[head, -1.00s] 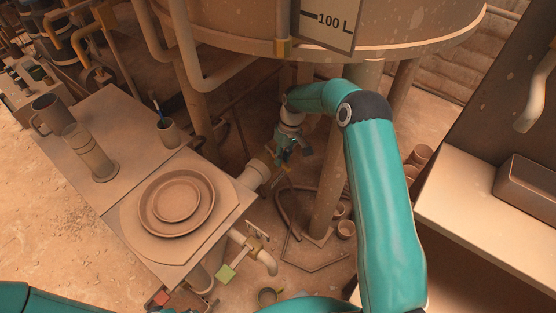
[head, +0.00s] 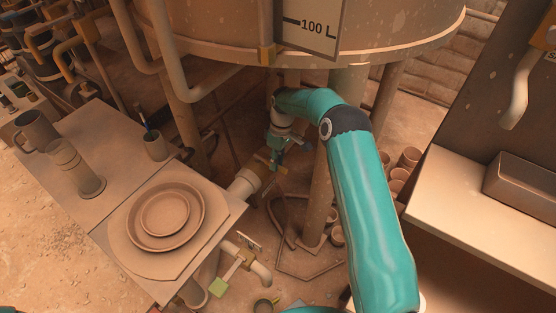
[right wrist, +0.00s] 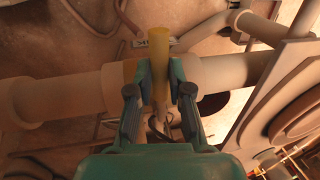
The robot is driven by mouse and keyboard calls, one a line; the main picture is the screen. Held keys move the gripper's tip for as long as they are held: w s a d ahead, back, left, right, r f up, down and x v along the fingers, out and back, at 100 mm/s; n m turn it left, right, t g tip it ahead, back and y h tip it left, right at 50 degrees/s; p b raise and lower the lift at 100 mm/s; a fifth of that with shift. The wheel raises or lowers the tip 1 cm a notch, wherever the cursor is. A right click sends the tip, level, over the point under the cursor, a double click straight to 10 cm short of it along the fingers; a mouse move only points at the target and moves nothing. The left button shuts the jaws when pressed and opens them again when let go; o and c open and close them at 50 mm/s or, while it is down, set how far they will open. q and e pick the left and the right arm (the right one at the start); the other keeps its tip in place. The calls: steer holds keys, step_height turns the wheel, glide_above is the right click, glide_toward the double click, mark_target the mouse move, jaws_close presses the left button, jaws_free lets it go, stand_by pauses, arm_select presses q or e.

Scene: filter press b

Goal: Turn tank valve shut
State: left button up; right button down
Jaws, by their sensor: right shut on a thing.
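The tank valve sits in the pipe (head: 243,185) under the big tank (head: 390,45). Its yellow lever (right wrist: 159,60) stands between my right gripper's fingers (right wrist: 159,82) in the right wrist view, and the fingers are shut on it. The pipe (right wrist: 60,97) runs across behind the fingers. In the head view my right gripper (head: 276,158) reaches down to the valve beneath the tank, and a little yellow shows beside it. The valve body is partly hidden by the gripper. My left gripper is not in view.
A table with a round tray (head: 198,215) and a mug (head: 38,132) stands left of the valve. A tank leg (head: 318,200) stands right of my gripper. A bench (head: 480,215) is at the right.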

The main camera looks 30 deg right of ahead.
steer(key=c, duration=1.2)
jaws_free()
steer(key=shift+w+d+r, duration=0.1)
steer(key=shift+w+r, duration=0.1)
steer(key=shift+w, duration=0.15)
steer(key=shift+o, duration=0.6)
steer(key=shift+s+f, duration=0.1)
steer(key=v, duration=0.8)
steer(key=shift+r, duration=0.35)
steer(key=shift+x, duration=4.4)
steer(key=shift+s, duration=0.15)
steer(key=shift+r, duration=0.1)
